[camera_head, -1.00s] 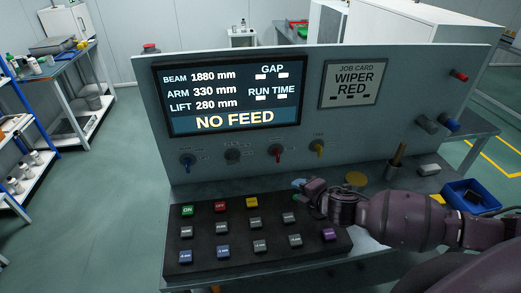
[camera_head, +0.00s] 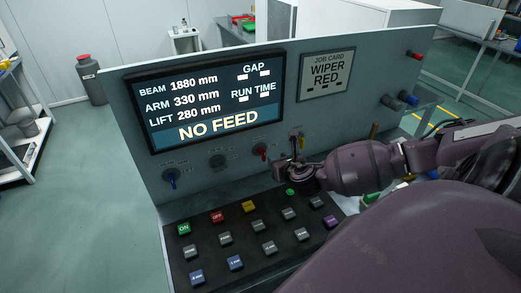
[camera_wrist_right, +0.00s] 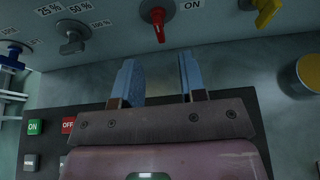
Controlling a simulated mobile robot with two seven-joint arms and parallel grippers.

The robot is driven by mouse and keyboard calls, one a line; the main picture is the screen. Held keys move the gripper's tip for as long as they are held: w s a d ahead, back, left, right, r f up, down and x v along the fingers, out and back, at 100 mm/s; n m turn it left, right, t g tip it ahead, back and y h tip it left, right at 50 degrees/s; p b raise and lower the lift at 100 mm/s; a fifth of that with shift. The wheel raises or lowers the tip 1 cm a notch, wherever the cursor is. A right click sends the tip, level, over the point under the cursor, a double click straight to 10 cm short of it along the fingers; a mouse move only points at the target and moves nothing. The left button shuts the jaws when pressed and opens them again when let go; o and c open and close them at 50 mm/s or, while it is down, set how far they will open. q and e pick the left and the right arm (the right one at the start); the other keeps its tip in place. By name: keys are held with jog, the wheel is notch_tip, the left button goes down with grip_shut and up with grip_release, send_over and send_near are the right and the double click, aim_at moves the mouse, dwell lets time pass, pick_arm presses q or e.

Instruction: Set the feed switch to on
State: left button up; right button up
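A row of rotary switches sits on the panel under the display; their labels are too small to read in the head view. The red switch (camera_head: 261,150) also shows in the right wrist view (camera_wrist_right: 158,20), its handle pointing down and "ON" printed to its right. I cannot read which switch is labelled feed. The display (camera_head: 218,105) reads "NO FEED". My right gripper (camera_head: 287,165) is near the panel, just below and right of the red switch. In the wrist view its two blue fingers (camera_wrist_right: 161,75) are apart with nothing between them. My left gripper is not in view.
A blue switch (camera_head: 171,177) and a grey switch (camera_head: 218,162) are to the left, a yellow switch (camera_wrist_right: 266,12) to the right. The button keypad (camera_head: 178,250) lies below my right arm. A yellow round object (camera_wrist_right: 308,72) sits right of the gripper.

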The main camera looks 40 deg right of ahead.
aim_at(265, 153)
jog(key=shift+a+x, duration=0.2)
jog(key=shift+x, duration=5.25)
grip_shut()
